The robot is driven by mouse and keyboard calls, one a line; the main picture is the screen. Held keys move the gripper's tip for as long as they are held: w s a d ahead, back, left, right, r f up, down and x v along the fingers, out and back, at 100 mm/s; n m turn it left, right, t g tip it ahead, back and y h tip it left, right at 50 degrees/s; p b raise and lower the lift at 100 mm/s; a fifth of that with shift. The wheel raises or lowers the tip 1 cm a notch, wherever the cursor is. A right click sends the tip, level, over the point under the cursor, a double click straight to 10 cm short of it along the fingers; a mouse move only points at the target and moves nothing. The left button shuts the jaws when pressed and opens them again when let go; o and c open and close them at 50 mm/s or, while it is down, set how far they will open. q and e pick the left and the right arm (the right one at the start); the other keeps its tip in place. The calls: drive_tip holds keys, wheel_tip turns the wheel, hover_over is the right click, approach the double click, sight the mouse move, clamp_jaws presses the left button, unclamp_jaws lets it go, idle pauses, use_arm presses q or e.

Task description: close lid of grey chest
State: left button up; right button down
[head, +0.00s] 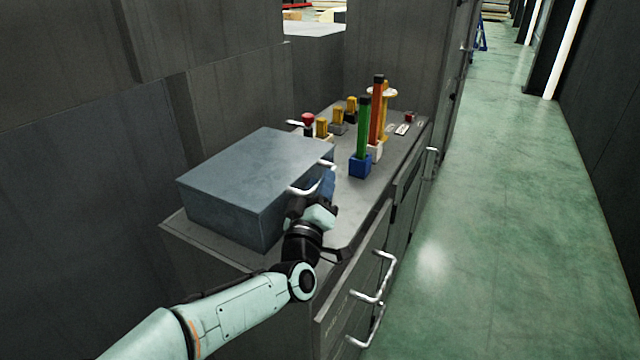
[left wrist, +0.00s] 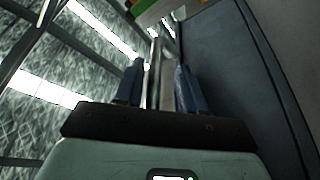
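The grey chest (head: 245,175) is a blue-grey box on the left part of the counter top. Its lid (head: 262,160) lies flat on top, and I see no gap under it in the head view. A pale handle (head: 304,190) sticks out from its right side. My left gripper (head: 326,184) is at that side, beside the handle. In the left wrist view its two blue fingers (left wrist: 158,80) stand apart, with a pale metal bar showing between them. The chest wall (left wrist: 225,65) fills the right of that view. My right gripper is not in view.
Behind the chest stand a green post in a blue base (head: 361,140), a red post (head: 377,115) and several yellow-topped pieces (head: 338,115). The counter front has drawers with metal handles (head: 375,285). Green floor (head: 480,240) is clear on the right.

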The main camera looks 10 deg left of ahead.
use_arm(q)
drive_tip(key=shift+s+r, duration=0.1)
drive_tip(key=shift+s, duration=0.05)
drive_tip(key=v, duration=0.7)
drive_tip(key=shift+s, duration=0.15)
idle(0.5)
